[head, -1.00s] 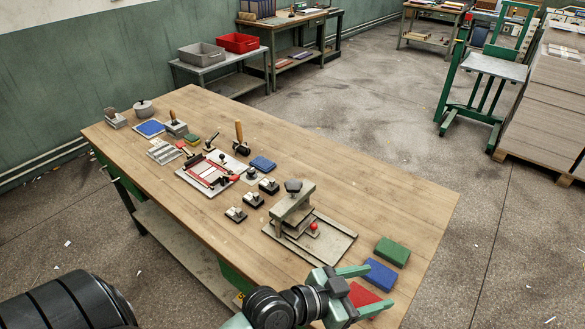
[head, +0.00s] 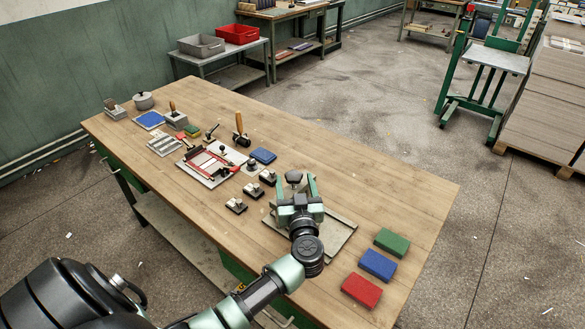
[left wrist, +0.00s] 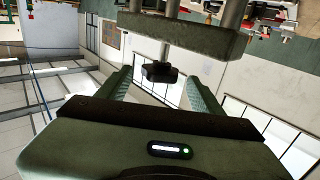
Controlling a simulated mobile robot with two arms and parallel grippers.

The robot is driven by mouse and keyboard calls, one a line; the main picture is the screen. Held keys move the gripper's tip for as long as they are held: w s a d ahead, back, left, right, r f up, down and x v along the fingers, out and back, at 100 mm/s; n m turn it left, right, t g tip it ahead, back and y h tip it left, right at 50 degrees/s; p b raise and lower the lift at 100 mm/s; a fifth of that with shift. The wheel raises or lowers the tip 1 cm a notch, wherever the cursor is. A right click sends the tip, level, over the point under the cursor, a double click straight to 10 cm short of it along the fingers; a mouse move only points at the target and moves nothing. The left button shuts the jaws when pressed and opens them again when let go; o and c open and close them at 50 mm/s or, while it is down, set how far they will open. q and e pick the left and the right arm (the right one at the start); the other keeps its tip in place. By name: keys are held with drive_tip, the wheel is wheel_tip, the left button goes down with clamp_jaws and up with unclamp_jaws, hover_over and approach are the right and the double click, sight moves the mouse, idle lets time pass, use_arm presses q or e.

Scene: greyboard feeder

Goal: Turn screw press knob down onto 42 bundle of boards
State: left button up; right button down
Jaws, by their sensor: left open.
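The screw press stands on its grey base plate (head: 338,240) near the middle front of the bench. Its dark knob (head: 294,177) shows at the top, between the fingers of my left gripper (head: 298,184). In the left wrist view the knob (left wrist: 160,72) appears between the two green fingers (left wrist: 158,88), with gaps on both sides. The gripper is open and does not visibly touch the knob. The press's grey crossbeam (left wrist: 180,36) crosses above in that view. My gripper and wrist hide most of the press in the head view, and I cannot make out the bundle of boards. My right gripper is not in view.
Green (head: 391,242), blue (head: 377,265) and red (head: 361,291) blocks lie at the bench's right end. Small black-based devices (head: 253,190) stand close left of the press. A red-framed fixture (head: 208,165) lies further left. The wooden bench top behind the press is clear.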

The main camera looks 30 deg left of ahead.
use_arm(q)
drive_tip(key=x, duration=0.6)
